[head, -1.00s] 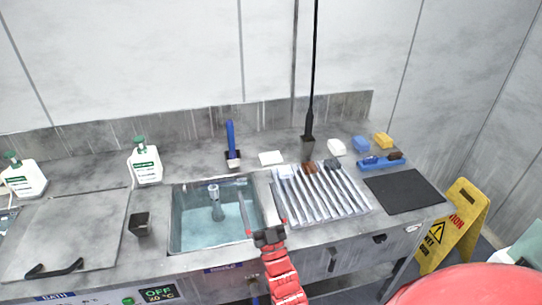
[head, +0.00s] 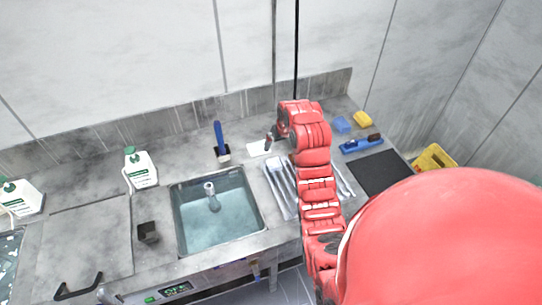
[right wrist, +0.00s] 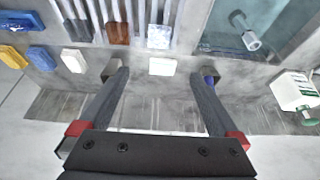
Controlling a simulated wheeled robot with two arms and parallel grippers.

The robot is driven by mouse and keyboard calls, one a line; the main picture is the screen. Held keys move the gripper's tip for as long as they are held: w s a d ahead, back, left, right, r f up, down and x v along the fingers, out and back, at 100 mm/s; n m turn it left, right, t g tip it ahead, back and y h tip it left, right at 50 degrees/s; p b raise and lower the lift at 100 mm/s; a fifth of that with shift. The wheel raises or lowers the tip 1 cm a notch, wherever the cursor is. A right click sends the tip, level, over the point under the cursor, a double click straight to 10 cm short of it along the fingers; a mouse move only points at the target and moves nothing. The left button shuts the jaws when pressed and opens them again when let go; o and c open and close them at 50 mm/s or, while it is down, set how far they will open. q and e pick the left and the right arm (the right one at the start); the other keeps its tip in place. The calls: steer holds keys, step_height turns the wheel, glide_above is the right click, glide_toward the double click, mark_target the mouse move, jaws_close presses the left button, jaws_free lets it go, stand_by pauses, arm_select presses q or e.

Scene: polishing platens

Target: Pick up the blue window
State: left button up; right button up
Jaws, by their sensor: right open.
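No window pane shows; the candidate is a blue-handled tool (head: 219,136) standing upright in a small dark holder on the counter behind the sink. In the right wrist view, a bit of blue (right wrist: 210,79) shows at the tip of the right-hand finger, mostly hidden by it. In the head view the right arm reaches over the rack to the back of the counter, right of the blue tool. My left gripper is not in view.
The sink (head: 178,215) holds water and a faucet. A rack of metal slats (head: 280,190) is partly behind my arm. A blue brush (head: 361,143), blue sponge (head: 341,124), yellow sponge (head: 362,118) and black mat (head: 380,173) lie right. A white bottle (head: 141,168) stands left.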

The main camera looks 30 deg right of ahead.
steer(key=b, duration=1)
glide_toward(274, 163)
steer(key=shift+w+d+f+p, duration=0.15)
steer(key=shift+w+f+p, duration=0.55)
steer(key=shift+p, duration=0.55)
steer(key=shift+w+f, duration=0.15)
steer(key=shift+f, duration=0.45)
steer(key=shift+w+d+f+p, duration=0.1)
steer(key=shift+f+p, duration=0.25)
steer(key=shift+p, duration=0.3)
steer(key=p+x, duration=0.2)
steer(key=x, duration=0.1)
steer(key=shift+w+d+f+p, duration=0.1)
steer(key=shift+f+p, duration=0.3)
steer(key=shift+f, duration=0.5)
jaws_close()
